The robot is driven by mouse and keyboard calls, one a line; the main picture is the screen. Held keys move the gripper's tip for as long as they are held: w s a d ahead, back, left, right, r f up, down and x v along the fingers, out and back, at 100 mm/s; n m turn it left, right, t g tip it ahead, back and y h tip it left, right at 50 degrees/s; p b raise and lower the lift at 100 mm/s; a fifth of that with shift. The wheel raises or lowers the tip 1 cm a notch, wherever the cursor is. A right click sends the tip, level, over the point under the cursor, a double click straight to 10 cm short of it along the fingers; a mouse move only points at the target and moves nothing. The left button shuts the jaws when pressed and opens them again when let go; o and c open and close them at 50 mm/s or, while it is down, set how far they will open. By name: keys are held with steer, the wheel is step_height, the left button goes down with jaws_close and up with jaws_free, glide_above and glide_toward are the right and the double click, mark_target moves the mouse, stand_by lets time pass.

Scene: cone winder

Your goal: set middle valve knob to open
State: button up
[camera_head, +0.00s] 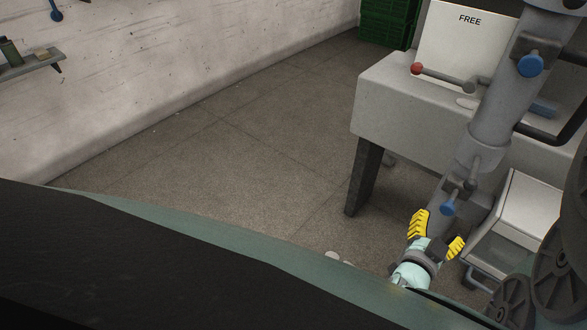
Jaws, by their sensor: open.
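A grey pipe (492,115) runs slantwise down the right side of the view. It carries an upper blue valve knob (531,65) and a lower blue valve knob (448,205), each on a dark fitting. I cannot tell which of these is the middle one, or their settings. My gripper (440,226), with yellow finger pads, is open and empty at the lower right. Its fingers point up toward the lower knob, which appears just past the fingertips. I cannot tell whether they touch it.
A grey bench (400,105) with a red-balled lever (417,69) and a "FREE" panel (462,45) stands behind the pipe. A white box (525,205) and dark wheels (560,255) are at the right. Green crates (385,25) stand behind. The floor at centre is clear.

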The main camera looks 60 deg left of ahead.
steer(key=v, duration=0.5)
steer(key=shift+a, duration=0.1)
stand_by(0.3)
